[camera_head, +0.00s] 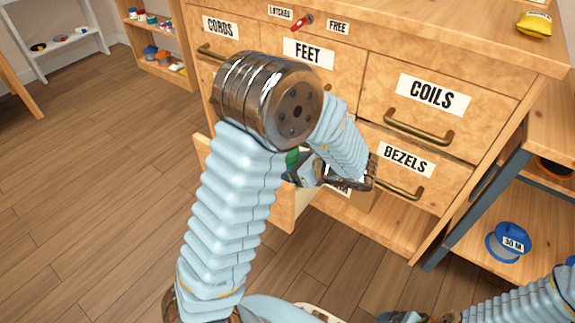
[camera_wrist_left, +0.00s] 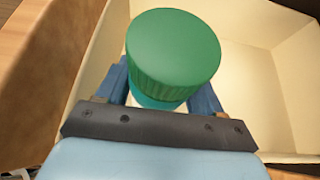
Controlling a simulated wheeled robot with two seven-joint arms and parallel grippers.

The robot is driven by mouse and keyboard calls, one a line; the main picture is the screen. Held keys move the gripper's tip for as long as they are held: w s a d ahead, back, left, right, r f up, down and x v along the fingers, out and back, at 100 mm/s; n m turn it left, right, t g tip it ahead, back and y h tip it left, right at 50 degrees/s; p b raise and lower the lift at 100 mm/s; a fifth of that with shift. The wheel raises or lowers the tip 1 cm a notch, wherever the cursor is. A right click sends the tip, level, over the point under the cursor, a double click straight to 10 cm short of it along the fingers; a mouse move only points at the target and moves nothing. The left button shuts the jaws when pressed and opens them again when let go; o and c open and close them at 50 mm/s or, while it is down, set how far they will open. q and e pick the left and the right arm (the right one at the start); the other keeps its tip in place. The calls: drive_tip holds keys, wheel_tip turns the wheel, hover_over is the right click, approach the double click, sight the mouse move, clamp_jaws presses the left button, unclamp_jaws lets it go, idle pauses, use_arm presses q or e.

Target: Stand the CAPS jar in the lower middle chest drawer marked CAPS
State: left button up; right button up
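The jar has a ribbed green lid (camera_wrist_left: 173,50) and a teal body mostly hidden under it. In the left wrist view it sits between the blue fingers of my left gripper (camera_wrist_left: 165,92), which appear shut on it. A cream-lined open drawer (camera_wrist_left: 290,75) lies around and beneath the jar; I cannot tell if the jar touches its floor. In the head view my left gripper (camera_head: 303,170) is at the pulled-out lower drawer (camera_head: 290,207), with a bit of green lid (camera_head: 292,156) showing. My arm hides most of this drawer and its label. My right gripper (camera_head: 402,318) is low at the bottom edge, partly cut off.
The wooden chest has closed drawers marked CORDS (camera_head: 219,27), FEET (camera_head: 307,52), COILS (camera_head: 432,94) and BEZELS (camera_head: 405,160). A red latch lever (camera_head: 302,22) sits between LATCHED and FREE. A side shelf holds a blue 30 M item (camera_head: 510,240). The floor at left is clear.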

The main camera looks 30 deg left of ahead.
use_arm(q)
drive_tip(key=o, duration=0.4)
drive_tip(key=shift+r, duration=0.1)
drive_tip(key=shift+r+p, duration=0.2)
drive_tip(key=shift+p, duration=0.1)
drive_tip(key=shift+r+p, duration=0.45)
drive_tip(key=shift+p, duration=0.05)
drive_tip(key=p+v, duration=0.1)
drive_tip(key=v, duration=1.1)
drive_tip(key=shift+f, duration=0.1)
